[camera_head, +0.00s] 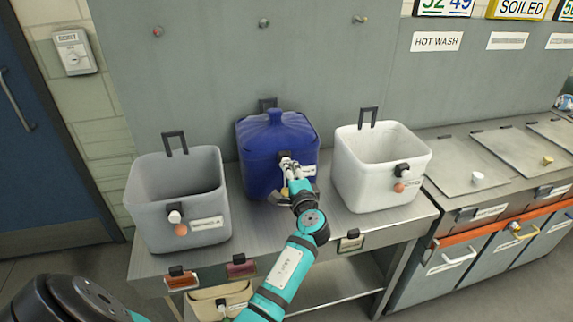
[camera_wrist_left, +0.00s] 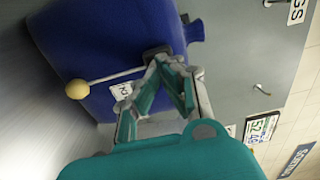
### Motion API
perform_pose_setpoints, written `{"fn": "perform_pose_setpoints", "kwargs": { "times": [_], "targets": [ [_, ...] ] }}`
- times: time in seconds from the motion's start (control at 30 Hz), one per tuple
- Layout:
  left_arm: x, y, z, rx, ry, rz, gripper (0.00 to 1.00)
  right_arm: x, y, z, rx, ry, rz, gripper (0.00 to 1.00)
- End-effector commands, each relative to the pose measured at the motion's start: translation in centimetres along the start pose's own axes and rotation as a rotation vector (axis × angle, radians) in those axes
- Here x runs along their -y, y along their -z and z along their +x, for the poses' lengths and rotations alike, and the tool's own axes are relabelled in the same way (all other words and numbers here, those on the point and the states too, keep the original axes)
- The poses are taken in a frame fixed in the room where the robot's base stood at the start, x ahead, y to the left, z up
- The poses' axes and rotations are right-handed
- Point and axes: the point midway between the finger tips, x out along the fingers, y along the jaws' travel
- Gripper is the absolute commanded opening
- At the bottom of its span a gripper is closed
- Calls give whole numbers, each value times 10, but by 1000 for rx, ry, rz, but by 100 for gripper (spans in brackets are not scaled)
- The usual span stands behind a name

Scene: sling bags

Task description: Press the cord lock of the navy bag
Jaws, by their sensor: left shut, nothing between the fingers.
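The navy bag (camera_head: 262,140) stands closed, with a gathered top, in the middle of the metal bench. My left gripper (camera_head: 289,167) is at its front face, shut and empty. In the left wrist view the gripper's fingertips (camera_wrist_left: 163,61) are at the dark cord lock (camera_wrist_left: 153,52) on the navy bag (camera_wrist_left: 105,45); they look in contact, but the fingers partly hide the lock. A pale cord with a cream ball (camera_wrist_left: 77,89) runs from the lock. A white label (camera_wrist_left: 122,91) is beside it. My right gripper is not in view.
A grey open bag (camera_head: 150,205) stands left of the navy bag and a white open bag (camera_head: 350,175) right of it, each with a cord lock in front. Lidded bins (camera_head: 480,165) stand at the right.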

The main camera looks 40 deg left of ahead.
Motion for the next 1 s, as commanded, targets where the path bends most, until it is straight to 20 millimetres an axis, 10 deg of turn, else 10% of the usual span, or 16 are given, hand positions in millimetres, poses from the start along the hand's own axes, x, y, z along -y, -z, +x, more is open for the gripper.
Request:
{"fn": "perform_pose_setpoints", "kwargs": {
  "times": [1.0],
  "targets": [
    [0, 0, 21, 0, 0, 1, 0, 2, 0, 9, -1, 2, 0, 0]
  ]
}}
